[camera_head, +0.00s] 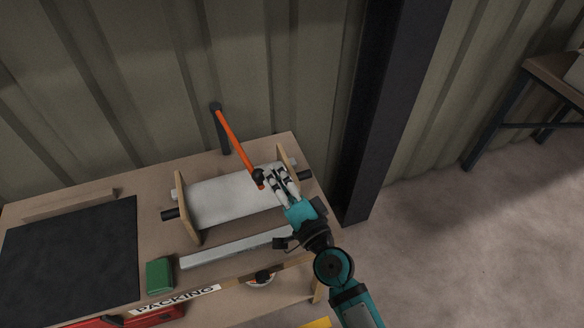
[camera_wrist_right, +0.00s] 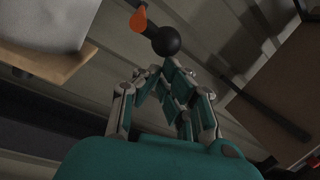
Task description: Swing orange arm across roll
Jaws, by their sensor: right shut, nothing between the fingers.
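The orange arm (camera_head: 238,144) runs from a dark upright post (camera_head: 220,130) behind the roll down to a black ball knob (camera_head: 258,176). It reaches over the right part of the white roll (camera_head: 225,194), which lies between two wooden end plates. My right gripper (camera_head: 268,180) is shut and empty, with its fingertips right beside the knob. In the right wrist view the black knob (camera_wrist_right: 166,41) and the orange arm's end (camera_wrist_right: 139,19) show just beyond my fingers. I cannot tell whether fingers and knob touch. My left gripper is not in view.
A dark steel column (camera_head: 385,110) stands right of the bench. Open floor (camera_head: 480,230) lies further right.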

